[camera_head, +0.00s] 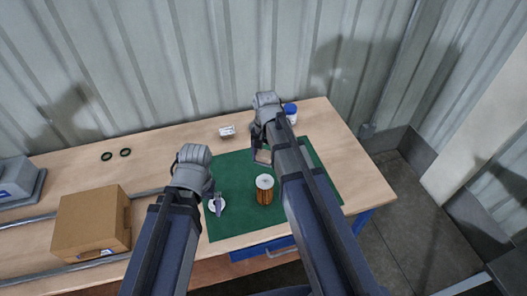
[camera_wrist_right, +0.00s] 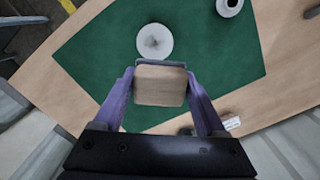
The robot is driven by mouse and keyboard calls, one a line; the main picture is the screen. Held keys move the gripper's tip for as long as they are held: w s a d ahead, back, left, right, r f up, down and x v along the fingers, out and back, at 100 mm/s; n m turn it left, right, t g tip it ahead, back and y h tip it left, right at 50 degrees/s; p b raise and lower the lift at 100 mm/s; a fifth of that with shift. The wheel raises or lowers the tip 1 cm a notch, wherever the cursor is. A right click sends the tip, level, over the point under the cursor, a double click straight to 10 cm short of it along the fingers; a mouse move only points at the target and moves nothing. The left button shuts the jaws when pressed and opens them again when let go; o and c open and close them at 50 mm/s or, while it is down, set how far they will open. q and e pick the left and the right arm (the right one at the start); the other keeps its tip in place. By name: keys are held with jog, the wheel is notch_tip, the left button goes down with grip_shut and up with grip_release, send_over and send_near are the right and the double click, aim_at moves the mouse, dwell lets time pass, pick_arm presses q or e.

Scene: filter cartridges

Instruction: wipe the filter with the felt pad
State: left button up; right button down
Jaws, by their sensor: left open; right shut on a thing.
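The filter (camera_head: 264,192) stands upright on the green mat, with orange-brown pleats and a pale round top. Its top also shows in the right wrist view (camera_wrist_right: 154,41). My right gripper (camera_head: 262,155) is shut on a block with a pale wooden face (camera_wrist_right: 160,85), which appears to be the felt pad. The block is behind the filter in the head view, apart from it; its felt side is hidden. My left gripper (camera_head: 216,200) is open, to the left of the filter, over or beside a white ring-shaped part (camera_head: 212,206).
The green mat (camera_head: 230,170) lies on a wooden table (camera_head: 160,150). A small white box (camera_head: 227,131) and a blue-lidded jar (camera_head: 290,110) stand at the back. Two black rings (camera_head: 116,154) and a cardboard box (camera_head: 92,222) are on the left. The mat right of the filter is partly hidden by my arm.

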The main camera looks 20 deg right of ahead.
aim_at(264, 175)
jog(key=shift+w+f+b, duration=0.1)
jog(key=shift+f+b, duration=0.55)
jog(key=shift+f, duration=0.05)
notch_tip(264, 175, down, 5)
jog(key=b, duration=0.4)
jog(key=shift+r+b, duration=0.15)
jog(key=shift+b, duration=0.2)
jog(key=shift+f+b, duration=0.85)
jog(key=shift+s, duration=0.2)
jog(key=shift+s+a+r, duration=0.1)
jog(key=shift+s+a, duration=0.05)
jog(key=shift+s, duration=0.55)
jog(key=shift+s+a+r, duration=0.1)
jog(key=shift+s+a, duration=0.05)
jog(key=shift+s, duration=0.5)
jog(key=shift+s+a+f, duration=0.1)
jog(key=shift+s+a, duration=0.05)
jog(key=shift+s, duration=0.6)
jog(key=shift+s+a+f, duration=0.1)
jog(key=shift+s+a, duration=0.05)
jog(key=shift+s, duration=0.6)
jog(key=shift+r, duration=0.1)
jog(key=shift+r, duration=0.1)
